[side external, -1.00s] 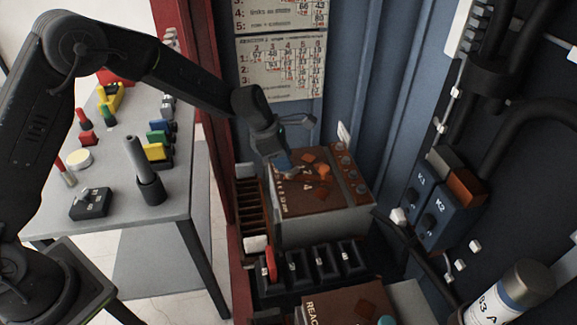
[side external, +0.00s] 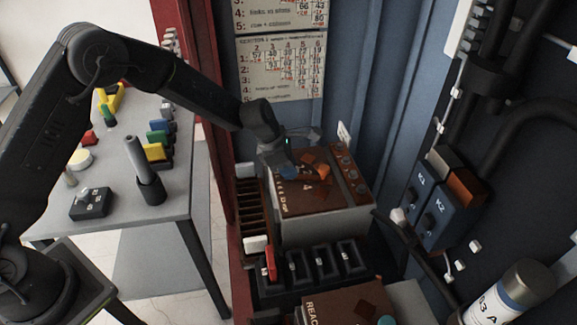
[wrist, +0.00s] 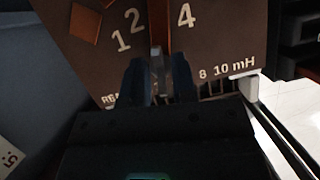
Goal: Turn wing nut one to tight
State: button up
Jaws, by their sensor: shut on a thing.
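My gripper (side external: 291,172) is over the brown top of the reactor box (side external: 300,200), tilted down toward it. In the wrist view my gripper (wrist: 158,85) has its two dark fingers closed around a small greyish part, which I take to be the wing nut (wrist: 158,62). The fingers hide most of it, and its marking is unreadable. An orange-brown bar (wrist: 158,22) runs up from between the fingertips, between the printed numbers 2 and 4. An orange square (wrist: 85,23) lies flat on the panel at the upper left.
A row of dark knobs (side external: 349,175) lines the box's right edge. Black switch blocks (side external: 325,262) stand in front, with a red lever (side external: 271,262) at their left. A dark red frame post (side external: 214,150) separates the box from the grey bench (side external: 120,180).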

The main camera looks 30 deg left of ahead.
jog(key=shift+m, duration=0.4)
jog(key=m+g, duration=0.1)
jog(key=m, duration=0.2)
jog(key=shift+w+h, duration=0.1)
jog(key=shift+h, duration=0.3)
jog(key=m+g, duration=0.2)
jog(key=m, duration=0.2)
jog(key=shift+m, duration=0.3)
jog(key=m+g, duration=0.1)
jog(key=m, duration=0.3)
jog(key=shift+w+g, duration=0.1)
jog(key=shift+g, duration=0.3)
jog(key=shift+m+g+y, duration=0.4)
jog(key=shift+m+y, duration=0.2)
jog(key=shift+m, duration=1.2)
jog(key=o, duration=0.6)
